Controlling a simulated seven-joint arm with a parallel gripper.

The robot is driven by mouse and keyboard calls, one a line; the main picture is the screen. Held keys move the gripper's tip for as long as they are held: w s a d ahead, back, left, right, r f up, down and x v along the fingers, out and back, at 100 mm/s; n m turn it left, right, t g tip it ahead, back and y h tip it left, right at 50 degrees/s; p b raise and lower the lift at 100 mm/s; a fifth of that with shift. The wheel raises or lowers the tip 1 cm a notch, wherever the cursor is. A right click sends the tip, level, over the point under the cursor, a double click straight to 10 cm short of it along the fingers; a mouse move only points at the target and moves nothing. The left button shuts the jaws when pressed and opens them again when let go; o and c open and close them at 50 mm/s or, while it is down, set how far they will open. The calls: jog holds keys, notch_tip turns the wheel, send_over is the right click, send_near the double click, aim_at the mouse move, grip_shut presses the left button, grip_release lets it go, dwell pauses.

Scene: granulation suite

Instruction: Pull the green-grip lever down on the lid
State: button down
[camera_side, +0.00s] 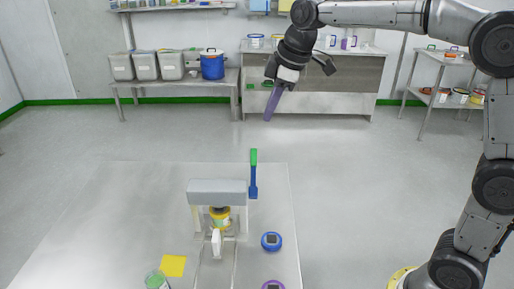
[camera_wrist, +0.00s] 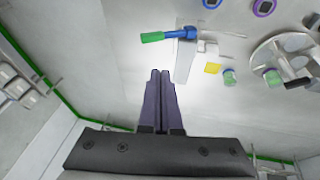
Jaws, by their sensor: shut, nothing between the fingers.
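The lever has a green grip (camera_side: 253,157) on a blue arm (camera_side: 253,183). In the side view it stands upright at the right end of a grey-white block (camera_side: 217,193), which looks like the lid or press top. In the wrist view the green grip (camera_wrist: 152,37) points left from its blue pivot part (camera_wrist: 179,33). My gripper (camera_side: 267,120) is shut and empty, its purple fingers pointing down. It hangs above and apart from the lever in the side view. In the wrist view its fingertips (camera_wrist: 160,71) lie below the green grip.
On the table (camera_side: 110,215) are a yellow-lidded jar (camera_side: 220,216) under the block, a yellow sheet (camera_side: 173,266), a green-topped jar (camera_side: 156,281), a blue round device (camera_side: 271,241) and a purple one (camera_side: 272,285). The table's left part is clear. Shelves with tubs stand at the back.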

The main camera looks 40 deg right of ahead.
jog(key=shift+f, duration=0.2)
send_near(253, 157)
notch_tip(253, 157, down, 2)
jog(key=a, duration=0.2)
jog(key=w+f, duration=0.1)
jog(key=d+f, duration=0.1)
jog(key=f, duration=0.1)
jog(key=shift+w, duration=0.4)
jog(key=shift+w+d+f, duration=0.2)
jog(key=shift+f, duration=0.2)
jog(key=shift+d, duration=0.1)
